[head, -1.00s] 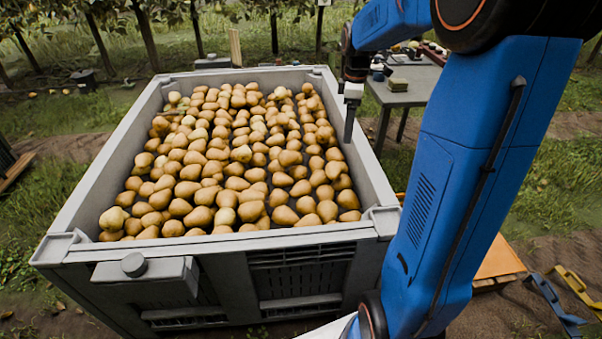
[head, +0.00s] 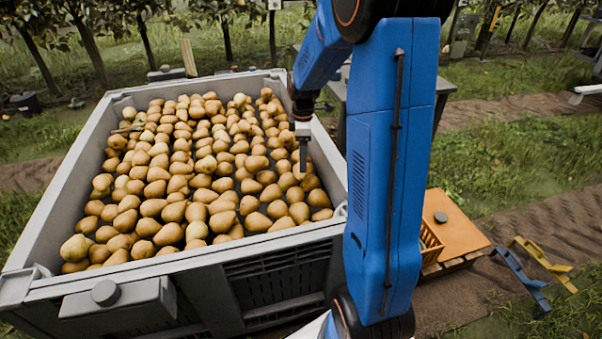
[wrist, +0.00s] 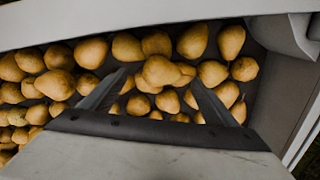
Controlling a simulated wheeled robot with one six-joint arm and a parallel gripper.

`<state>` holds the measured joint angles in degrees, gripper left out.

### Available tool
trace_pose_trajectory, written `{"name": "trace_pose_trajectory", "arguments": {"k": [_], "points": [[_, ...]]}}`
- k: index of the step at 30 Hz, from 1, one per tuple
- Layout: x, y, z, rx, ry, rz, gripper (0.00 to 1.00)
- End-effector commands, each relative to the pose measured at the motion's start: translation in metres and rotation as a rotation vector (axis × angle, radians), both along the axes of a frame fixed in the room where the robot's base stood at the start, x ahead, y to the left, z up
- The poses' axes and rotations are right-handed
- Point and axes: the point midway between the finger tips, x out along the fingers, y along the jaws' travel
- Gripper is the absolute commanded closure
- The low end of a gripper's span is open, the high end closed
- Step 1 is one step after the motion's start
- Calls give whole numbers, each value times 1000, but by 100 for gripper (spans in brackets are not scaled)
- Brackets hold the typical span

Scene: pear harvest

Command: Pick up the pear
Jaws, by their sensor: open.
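Many brown-yellow pears (head: 190,165) lie in a large grey bin in the head view. My gripper (head: 303,155) hangs over the right part of the bin, near its right wall, fingers pointing down. In the wrist view my gripper (wrist: 150,95) is open, with its two fingers spread apart. A pear (wrist: 160,71) shows between and just beyond the fingertips, with other pears close around it. I cannot tell how far the fingertips are above the pears. Nothing is held. Which single pear the task means cannot be told.
The grey bin (head: 25,225) has raised walls around the pears. Its wall also runs along the top of the wrist view (wrist: 100,15). An orange-topped crate (head: 455,225) stands right of my arm. Blue (head: 520,275) and yellow (head: 545,262) objects lie on the ground. A table is partly hidden behind my arm.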

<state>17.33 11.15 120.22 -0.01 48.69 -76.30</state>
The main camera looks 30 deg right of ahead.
Motion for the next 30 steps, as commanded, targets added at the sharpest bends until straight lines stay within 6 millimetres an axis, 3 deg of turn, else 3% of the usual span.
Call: {"name": "trace_pose_trajectory", "arguments": {"k": [5, 16, 25, 26, 30], "points": [[0, 1, -8, 0, 0, 0, 18], [-3, 8, -52, 1, 1, -1, 18], [-2, 8, -56, -1, -1, -1, 18], [-2, 8, -56, -1, -1, -1, 21], [-2, 8, -56, -1, -1, 0, 54]]}}
